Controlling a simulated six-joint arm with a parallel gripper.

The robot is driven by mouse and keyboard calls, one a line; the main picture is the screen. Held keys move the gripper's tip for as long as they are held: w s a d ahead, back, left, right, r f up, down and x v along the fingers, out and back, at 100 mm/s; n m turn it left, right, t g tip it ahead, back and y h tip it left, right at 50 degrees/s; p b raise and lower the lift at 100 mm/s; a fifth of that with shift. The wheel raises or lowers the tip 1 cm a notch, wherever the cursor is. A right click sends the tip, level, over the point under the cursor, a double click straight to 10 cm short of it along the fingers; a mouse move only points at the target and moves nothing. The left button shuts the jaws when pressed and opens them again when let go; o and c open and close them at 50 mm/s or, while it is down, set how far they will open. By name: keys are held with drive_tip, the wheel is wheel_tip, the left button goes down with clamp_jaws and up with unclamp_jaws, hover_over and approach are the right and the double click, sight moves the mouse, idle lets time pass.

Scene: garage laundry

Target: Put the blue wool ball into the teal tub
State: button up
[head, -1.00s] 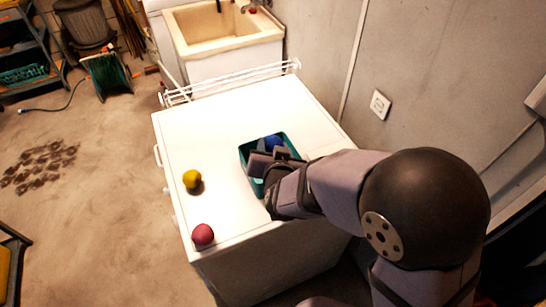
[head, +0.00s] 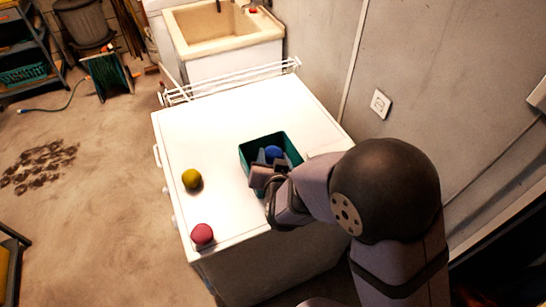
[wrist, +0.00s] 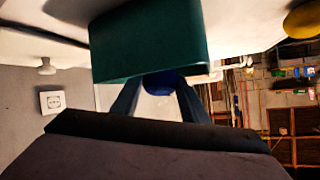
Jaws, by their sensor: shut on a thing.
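The blue wool ball (head: 273,152) is between the fingers of my gripper (head: 269,161), which is shut on it. The teal tub (head: 252,147) stands on the white appliance top, and in the head view the ball lies within its rim outline. In the wrist view, which looks upside down, the ball (wrist: 160,84) shows at the fingertips (wrist: 158,95). The outer wall of the tub (wrist: 150,45) partly hides it there, so it sits around rim height. Whether it touches the tub floor cannot be told.
A yellow ball (head: 192,179) and a red ball (head: 202,234) lie on the white top (head: 205,135), left of the tub. A white wire rack (head: 230,83) runs along the back edge. A wall with a socket (head: 380,103) rises at the right.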

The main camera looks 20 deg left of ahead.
drive_tip(key=shift+f, duration=0.3)
drive_tip(key=o, duration=1.1)
drive_tip(key=shift+s, duration=0.1)
drive_tip(key=shift+r+p, duration=0.5)
drive_tip(key=shift+r, duration=0.15)
drive_tip(key=v, duration=0.7)
drive_tip(key=shift+s+r+b, duration=0.15)
drive_tip(key=shift+b, duration=0.25)
